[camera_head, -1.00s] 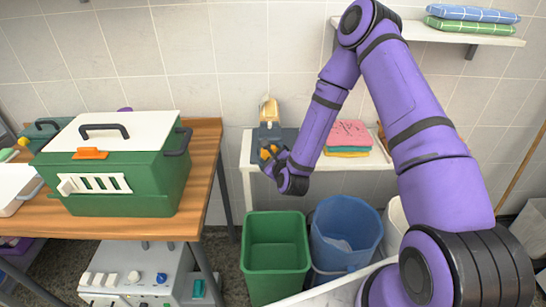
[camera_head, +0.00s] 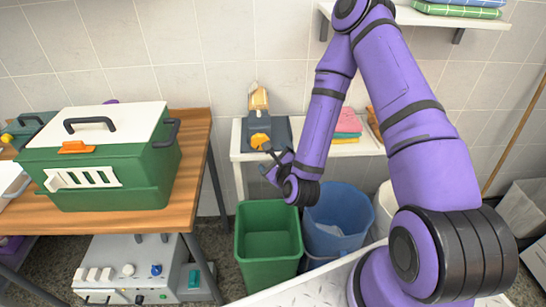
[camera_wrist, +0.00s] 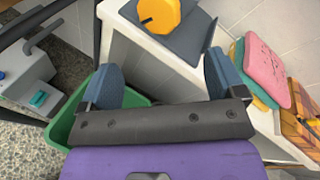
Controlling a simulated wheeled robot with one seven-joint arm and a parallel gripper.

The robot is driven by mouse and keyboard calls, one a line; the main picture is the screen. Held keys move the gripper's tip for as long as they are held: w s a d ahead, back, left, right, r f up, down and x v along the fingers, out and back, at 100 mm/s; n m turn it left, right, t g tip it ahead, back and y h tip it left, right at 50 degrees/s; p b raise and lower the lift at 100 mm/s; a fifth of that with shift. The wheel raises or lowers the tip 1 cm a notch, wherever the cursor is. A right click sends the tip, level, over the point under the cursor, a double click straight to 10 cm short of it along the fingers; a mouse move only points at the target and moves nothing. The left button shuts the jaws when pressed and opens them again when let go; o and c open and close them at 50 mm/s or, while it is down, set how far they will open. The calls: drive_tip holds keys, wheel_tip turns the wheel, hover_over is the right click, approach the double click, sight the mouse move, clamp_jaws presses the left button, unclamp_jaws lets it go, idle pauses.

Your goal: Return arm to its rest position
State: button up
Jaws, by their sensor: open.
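My purple arm reaches from the right side of the head view, up and then down to my gripper (camera_head: 270,174).
A green kennel with a white lid (camera_head: 98,165) stands on the wooden table (camera_head: 190,190) at left. The white side table (camera_head: 238,150) bears a grey device with a yellow knob (camera_head: 260,128) and folded towels (camera_head: 347,124). A wall shelf (camera_head: 400,17) is at top right.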

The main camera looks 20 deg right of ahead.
idle(0.3)
wheel_tip(320, 180, up, 20)
drive_tip(key=d+n+g+y, duration=0.15)
drive_tip(key=n+g, duration=0.35)
drive_tip(key=n, duration=1.3)
drive_tip(key=s+d+r+n+g, duration=0.2)
drive_tip(key=s+r+n, duration=0.3)
drive_tip(key=s, duration=0.8)
drive_tip(key=s+d+r+n+g+h, duration=0.1)
drive_tip(key=s+r+n, duration=0.4)
drive_tip(key=s+r, duration=0.7)
drive_tip(key=shift+s+d+r+n+g, duration=0.15)
drive_tip(key=shift+s+d+n+g, duration=0.25)
drive_tip(key=shift+d+g, duration=0.55)
